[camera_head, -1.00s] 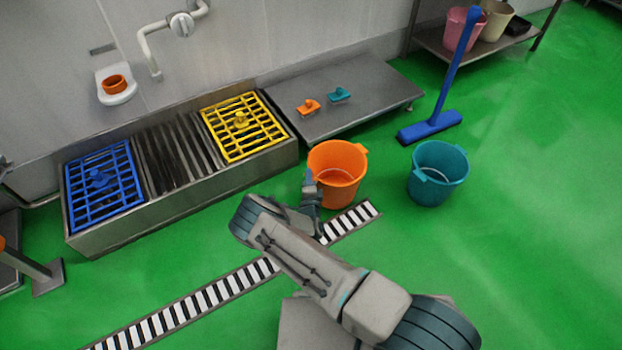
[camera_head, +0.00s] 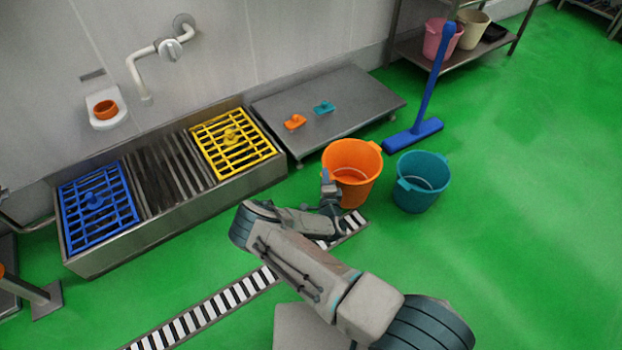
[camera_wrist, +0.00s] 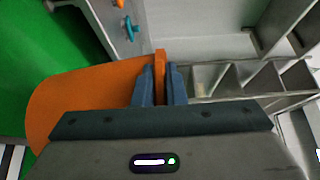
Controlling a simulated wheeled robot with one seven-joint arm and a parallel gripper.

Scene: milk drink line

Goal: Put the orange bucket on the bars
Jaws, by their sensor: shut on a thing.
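The orange bucket (camera_head: 352,160) is at the right of the trough, in front of the low steel table. My gripper (camera_head: 329,183) is at its near left side. In the wrist view, my gripper (camera_wrist: 159,85) is shut on an upright orange part of the bucket (camera_wrist: 75,100), at its rim or lug. The bucket looks upright and empty; I cannot tell clearly whether its base is off the floor. The dark metal bars (camera_head: 168,166) lie in the steel trough, between a blue grate (camera_head: 97,208) and a yellow grate (camera_head: 233,141), clear on top.
A teal bucket (camera_head: 419,185) stands close to the right of the orange one. A blue squeegee (camera_head: 413,135) stands behind it. The low table (camera_head: 345,100) holds orange and teal scrubbers. A striped floor drain (camera_head: 215,308) runs before the trough. Green floor is free at right.

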